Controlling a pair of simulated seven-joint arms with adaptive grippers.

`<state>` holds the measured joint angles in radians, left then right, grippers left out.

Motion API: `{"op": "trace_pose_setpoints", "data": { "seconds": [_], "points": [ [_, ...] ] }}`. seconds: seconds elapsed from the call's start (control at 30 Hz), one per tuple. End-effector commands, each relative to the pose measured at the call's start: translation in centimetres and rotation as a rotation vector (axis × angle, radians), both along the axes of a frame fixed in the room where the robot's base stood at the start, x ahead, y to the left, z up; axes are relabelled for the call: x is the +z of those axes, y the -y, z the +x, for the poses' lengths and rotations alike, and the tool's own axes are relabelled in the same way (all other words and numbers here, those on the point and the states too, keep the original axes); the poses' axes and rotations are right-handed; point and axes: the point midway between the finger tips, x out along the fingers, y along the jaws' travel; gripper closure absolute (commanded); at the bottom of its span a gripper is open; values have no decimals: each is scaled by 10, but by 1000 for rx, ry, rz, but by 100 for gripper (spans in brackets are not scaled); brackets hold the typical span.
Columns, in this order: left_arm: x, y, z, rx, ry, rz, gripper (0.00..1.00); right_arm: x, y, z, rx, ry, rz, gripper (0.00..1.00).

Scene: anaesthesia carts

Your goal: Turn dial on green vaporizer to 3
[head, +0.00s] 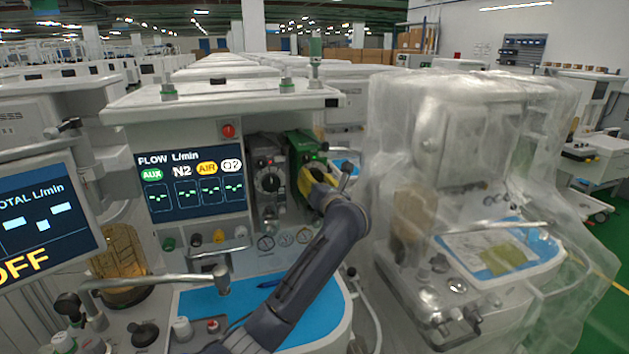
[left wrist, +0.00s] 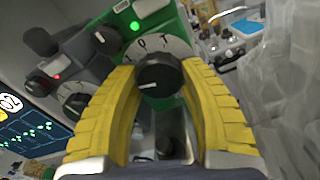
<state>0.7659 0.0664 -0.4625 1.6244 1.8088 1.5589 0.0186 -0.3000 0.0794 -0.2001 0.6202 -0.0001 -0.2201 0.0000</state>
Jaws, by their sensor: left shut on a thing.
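The green vaporizer (head: 304,147) is mounted on the front of the anaesthesia cart, right of the flow screen. It also shows in the left wrist view (left wrist: 178,22), with a black dial (left wrist: 158,74) and a white numbered ring (left wrist: 160,45) behind it. My left gripper (head: 313,182) reaches it from below right. In the left wrist view its yellow fingers (left wrist: 158,82) are shut on the dial, one on each side. A white pointer mark shows at the dial's lower left. Which number is set cannot be read. My right gripper is not in view.
A grey vaporizer (head: 268,180) with its own black dial sits just left of the green one. The flow screen (head: 194,180) is further left. Gauges (head: 284,238) and a blue work surface (head: 210,304) lie below. A plastic-covered cart (head: 470,160) stands close on the right.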

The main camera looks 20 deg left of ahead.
Motion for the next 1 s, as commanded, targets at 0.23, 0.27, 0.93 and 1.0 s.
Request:
{"op": "trace_pose_setpoints", "data": {
  "seconds": [0.23, 0.27, 0.93, 1.0],
  "points": [
    [-1, 1, 0, -4, 48, -76, 87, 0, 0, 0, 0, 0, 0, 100],
    [-1, 1, 0, -4, 59, -93, 87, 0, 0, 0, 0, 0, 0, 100],
    [-1, 1, 1, -18, 273, -410, 87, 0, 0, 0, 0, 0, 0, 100],
    [-1, 1, 1, -18, 283, -424, 87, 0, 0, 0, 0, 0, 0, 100]
  ]
}}
